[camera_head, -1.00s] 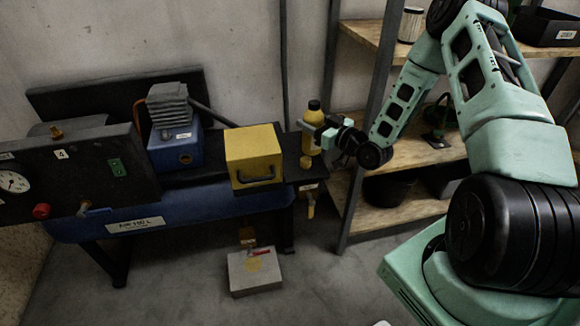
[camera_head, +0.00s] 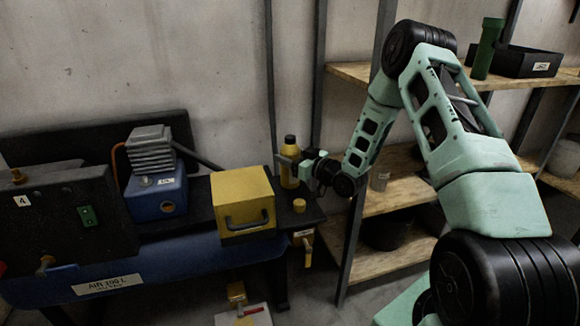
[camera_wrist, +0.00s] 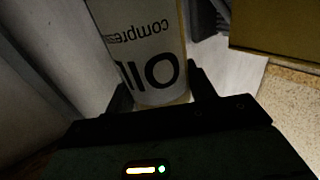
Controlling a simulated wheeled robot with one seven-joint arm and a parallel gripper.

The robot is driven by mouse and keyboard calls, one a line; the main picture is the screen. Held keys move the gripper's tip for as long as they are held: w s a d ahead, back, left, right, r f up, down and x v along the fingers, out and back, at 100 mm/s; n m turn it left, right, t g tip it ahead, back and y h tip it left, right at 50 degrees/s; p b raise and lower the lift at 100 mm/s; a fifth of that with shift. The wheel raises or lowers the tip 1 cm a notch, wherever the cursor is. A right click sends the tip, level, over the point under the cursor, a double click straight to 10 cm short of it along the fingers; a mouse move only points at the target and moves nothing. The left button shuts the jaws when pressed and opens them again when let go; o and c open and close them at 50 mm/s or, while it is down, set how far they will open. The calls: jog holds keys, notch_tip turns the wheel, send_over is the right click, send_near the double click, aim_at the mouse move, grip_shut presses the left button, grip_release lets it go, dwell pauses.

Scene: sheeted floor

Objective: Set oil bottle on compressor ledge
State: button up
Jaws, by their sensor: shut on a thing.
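The oil bottle (camera_head: 289,162) is yellow with a dark cap and stands upright near the back of the compressor's right end. My gripper (camera_head: 298,168) is shut on it from the right. In the wrist view, the bottle's pale label (camera_wrist: 145,60) reads "Oil" upside down between the fingers. The dark compressor ledge (camera_head: 312,212) lies right of the yellow box (camera_head: 243,200). I cannot tell whether the bottle's base touches the ledge.
A small yellow round piece (camera_head: 299,205) sits on the ledge in front of the bottle. A grey-finned motor on a blue block (camera_head: 158,195) stands left of the box. A wooden shelf unit (camera_head: 400,198) with a dark upright is close on the right.

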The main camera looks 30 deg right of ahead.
jog(key=shift+f, duration=1.35)
jog(key=shift+f, duration=0.1)
jog(key=o, duration=1.3)
jog(key=v, duration=1.2)
